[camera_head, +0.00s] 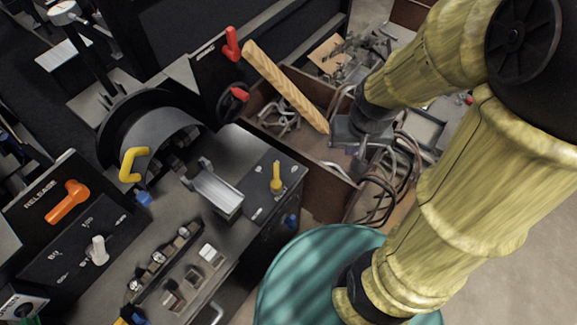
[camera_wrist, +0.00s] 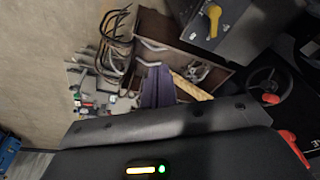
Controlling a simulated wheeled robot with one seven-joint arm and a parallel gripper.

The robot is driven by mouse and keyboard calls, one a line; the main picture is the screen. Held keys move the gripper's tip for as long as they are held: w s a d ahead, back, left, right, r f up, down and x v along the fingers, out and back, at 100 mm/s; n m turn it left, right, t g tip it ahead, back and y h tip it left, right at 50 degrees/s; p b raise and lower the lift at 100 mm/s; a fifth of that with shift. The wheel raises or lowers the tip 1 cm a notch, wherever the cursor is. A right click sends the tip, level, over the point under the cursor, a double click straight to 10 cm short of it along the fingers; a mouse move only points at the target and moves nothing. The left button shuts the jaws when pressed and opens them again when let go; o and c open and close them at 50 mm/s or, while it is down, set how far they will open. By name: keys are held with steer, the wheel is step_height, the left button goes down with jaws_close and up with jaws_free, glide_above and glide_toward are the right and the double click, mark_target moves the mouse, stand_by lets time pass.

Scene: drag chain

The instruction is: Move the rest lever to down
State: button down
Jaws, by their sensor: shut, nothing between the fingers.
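No lever in view has a readable "rest" label, so I cannot tell by name which one it is. A yellow lever (camera_head: 277,177) stands upright on a dark plate at the right end of the bench; a yellow lever also shows at the top of the wrist view (camera_wrist: 212,15). Other levers are a yellow handle (camera_head: 133,163), a red lever (camera_head: 232,44), an orange lever (camera_head: 68,201) beside "RELEASE", and a white lever (camera_head: 98,249). My gripper (camera_head: 345,150) is shut and empty, right of the bench and apart from all levers. Its fingers show in the wrist view (camera_wrist: 157,80).
A wooden bar (camera_head: 285,87) slants beside my gripper. Below are brown boxes (camera_head: 322,157) with bent metal tubes (camera_head: 378,190). A teal drum (camera_head: 300,275) stands at front right. A black handwheel (camera_head: 230,102) with a red knob is behind the bench. Bare floor lies at right.

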mark_target(276, 178)
steer(key=w+a+f+m+g+y+b, duration=0.1)
steer(key=w+f+m+y, duration=0.3)
steer(key=f, duration=0.7)
steer(key=w+a+f+m+g+y+b, duration=0.1)
steer(key=w+f+m+y, duration=0.4)
steer(key=w+f+m, duration=0.3)
step_height(276, 178, down, 3)
steer(key=m, duration=0.5)
steer(key=shift+w+a, duration=0.15)
steer(key=x, duration=0.9)
steer(key=shift+s+a+f+p, duration=0.25)
steer(key=shift+a+p, duration=0.05)
steer(key=shift+p, duration=0.1)
steer(key=shift+w+a+f+p, duration=0.1)
steer(key=shift+a+p, duration=0.4)
steer(key=shift+a, duration=1.55)
steer(key=shift+w, duration=0.1)
